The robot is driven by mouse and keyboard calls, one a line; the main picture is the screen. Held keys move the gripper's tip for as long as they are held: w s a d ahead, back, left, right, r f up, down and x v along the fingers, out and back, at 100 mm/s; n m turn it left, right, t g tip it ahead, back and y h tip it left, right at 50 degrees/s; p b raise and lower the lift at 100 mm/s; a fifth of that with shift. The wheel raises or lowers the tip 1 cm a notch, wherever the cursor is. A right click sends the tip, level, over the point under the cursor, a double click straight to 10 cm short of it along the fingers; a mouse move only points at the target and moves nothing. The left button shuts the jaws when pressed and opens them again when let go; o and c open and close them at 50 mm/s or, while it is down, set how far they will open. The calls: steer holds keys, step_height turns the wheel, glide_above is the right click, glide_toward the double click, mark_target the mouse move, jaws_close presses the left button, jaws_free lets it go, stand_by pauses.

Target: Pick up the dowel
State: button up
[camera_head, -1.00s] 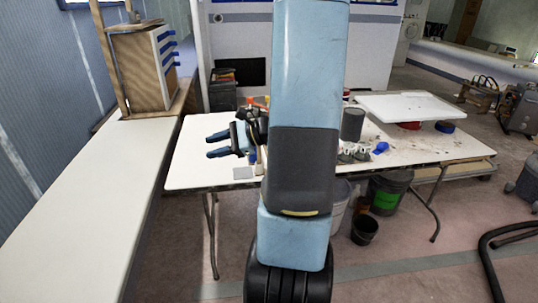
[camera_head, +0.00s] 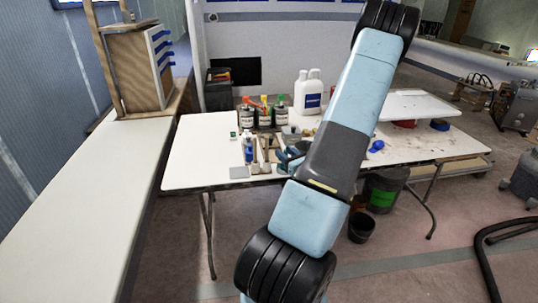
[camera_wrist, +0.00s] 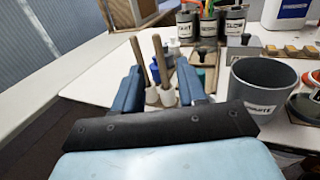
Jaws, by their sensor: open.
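Two thin wooden sticks, a left one (camera_wrist: 140,62) and a right one (camera_wrist: 158,58), stand nearly upright with pale, wider lower ends in the wrist view. I cannot tell which of them is the dowel. My gripper (camera_wrist: 160,68) is open, with one blue finger left of the sticks and one right of them. The sticks show in the gap between the fingers, but I cannot tell how far beyond the fingertips they are. In the head view my gripper (camera_head: 290,157) is over the front of the white table (camera_head: 200,165), partly hidden by my arm.
A grey pot (camera_wrist: 262,85) stands close to the right of my gripper. Several labelled cans (camera_wrist: 235,22) stand behind. A white jug (camera_head: 307,92) is at the table's back. A blue bottle (camera_head: 249,152) stands near the front. The table's left end is clear.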

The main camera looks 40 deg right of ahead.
mark_target(267, 141)
steer(key=shift+w+d+f, duration=0.1)
steer(key=shift+w+d, duration=0.15)
steer(key=shift+w, duration=1.8)
steer(key=shift+w+d+f, duration=0.15)
steer(key=shift+w+d, duration=0.15)
steer(key=shift+w, duration=1.75)
steer(key=shift+w+d+f, duration=0.1)
steer(key=shift+w+d, duration=0.15)
steer(key=shift+w, duration=1.8)
steer(key=shift+c, duration=0.3)
jaws_close()
